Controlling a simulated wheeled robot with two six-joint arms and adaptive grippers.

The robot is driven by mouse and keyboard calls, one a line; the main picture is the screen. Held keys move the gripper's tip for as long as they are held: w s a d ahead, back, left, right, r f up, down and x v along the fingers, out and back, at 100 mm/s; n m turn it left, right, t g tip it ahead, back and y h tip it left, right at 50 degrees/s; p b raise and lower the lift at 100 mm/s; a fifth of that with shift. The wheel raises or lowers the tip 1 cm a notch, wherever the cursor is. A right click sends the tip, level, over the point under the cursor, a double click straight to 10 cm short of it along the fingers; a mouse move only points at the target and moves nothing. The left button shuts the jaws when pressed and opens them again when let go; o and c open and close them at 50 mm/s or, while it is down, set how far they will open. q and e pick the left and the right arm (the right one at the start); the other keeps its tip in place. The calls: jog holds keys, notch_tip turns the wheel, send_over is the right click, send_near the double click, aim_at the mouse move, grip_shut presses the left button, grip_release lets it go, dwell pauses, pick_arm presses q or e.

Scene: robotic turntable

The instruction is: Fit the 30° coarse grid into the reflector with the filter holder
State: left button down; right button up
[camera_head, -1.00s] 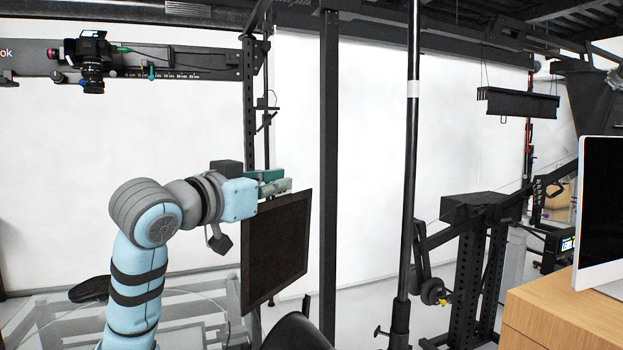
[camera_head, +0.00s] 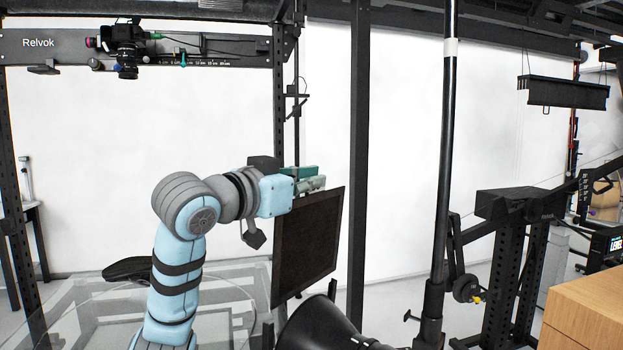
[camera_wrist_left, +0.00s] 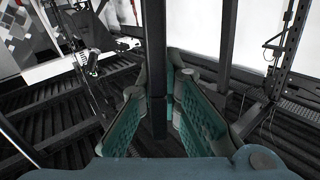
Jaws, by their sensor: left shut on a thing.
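My left gripper (camera_head: 312,177) is shut on the coarse grid (camera_head: 308,245), a thin dark square panel with a black frame. It grips the panel near the top edge, and the panel hangs upright in the air below the green fingers. In the left wrist view the two green-padded fingers (camera_wrist_left: 160,112) close around a dark upright bar, which looks like the panel seen edge-on. My right gripper is out of view.
A glass turntable (camera_head: 100,310) lies at lower left. Dark uprights (camera_head: 358,150) and a black stand pole (camera_head: 445,150) rise right of the panel. A camera (camera_head: 125,45) sits on the upper rail (camera_head: 220,62). A wooden cabinet (camera_head: 585,315) stands at lower right.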

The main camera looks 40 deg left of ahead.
pick_arm(q)
jog(key=shift+s+a+f, duration=0.1)
jog(key=shift+s+f, duration=0.1)
jog(key=shift+f, duration=0.45)
jog(key=shift+s+b, duration=0.25)
jog(key=shift+b, duration=0.05)
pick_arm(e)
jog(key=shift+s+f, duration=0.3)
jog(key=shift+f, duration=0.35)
pick_arm(q)
jog(key=shift+w, duration=0.25)
jog(key=shift+s, duration=0.2)
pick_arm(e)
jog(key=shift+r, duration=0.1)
pick_arm(q)
jog(key=shift+w+r+p, duration=0.1)
jog(key=shift+w+p, duration=0.05)
jog(key=shift+p, duration=0.3)
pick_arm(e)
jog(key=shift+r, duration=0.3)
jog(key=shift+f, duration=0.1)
